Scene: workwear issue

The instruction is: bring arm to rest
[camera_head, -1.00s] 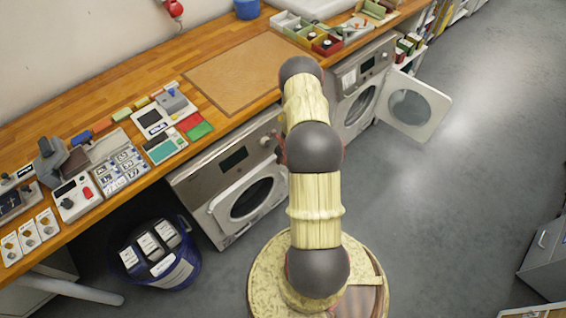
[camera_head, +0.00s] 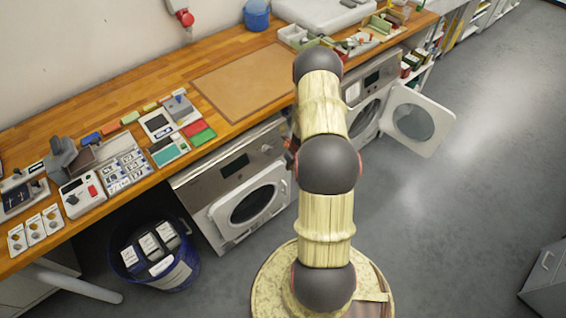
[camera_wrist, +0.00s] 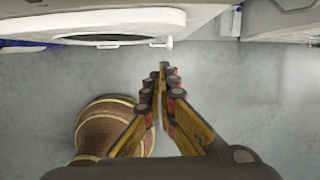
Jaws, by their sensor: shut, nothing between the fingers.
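My gripper (camera_wrist: 162,68) shows in the wrist view with its yellow and dark fingers together and nothing between them. It hangs over the bare grey floor, close in the picture to an open machine door (camera_wrist: 110,22).
The wooden bench (camera_head: 120,80) carries a brown mat (camera_head: 240,82), small devices and trays. Below it are two washing machines with open doors, one left (camera_head: 252,205) and one right (camera_head: 415,118). A blue bin (camera_head: 175,275) stands at left.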

